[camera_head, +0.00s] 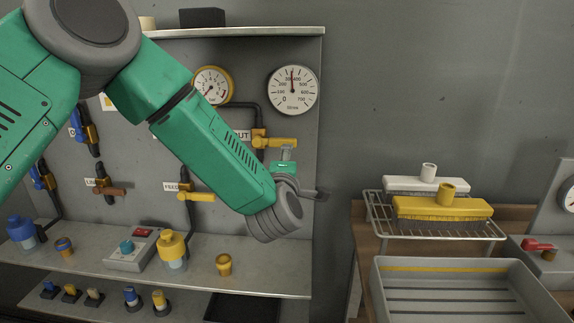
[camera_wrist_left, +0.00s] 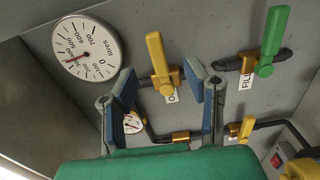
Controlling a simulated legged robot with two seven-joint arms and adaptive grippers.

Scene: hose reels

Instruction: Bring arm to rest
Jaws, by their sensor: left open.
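My left arm comes in from the left in the head view, across the front of the panel. My left gripper (camera_head: 303,178) is just below the yellow-handled outlet valve (camera_head: 280,142) and partly hidden by my wrist. In the left wrist view my left gripper (camera_wrist_left: 160,85) is open, with its blue-padded fingers apart and nothing held. The yellow valve handle (camera_wrist_left: 157,58) appears beyond the gap between the fingers. It looks apart from them, though the distance is hard to tell. My right gripper is in neither view.
A litres gauge (camera_head: 292,90) and a yellow-rimmed gauge (camera_head: 213,85) are on the panel. A green-handled valve (camera_wrist_left: 272,40) shows in the wrist view. The shelf (camera_head: 200,270) below holds bottles and a switch box. A wire rack (camera_head: 440,228) with brushes and a grey tray (camera_head: 395,300) are at right.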

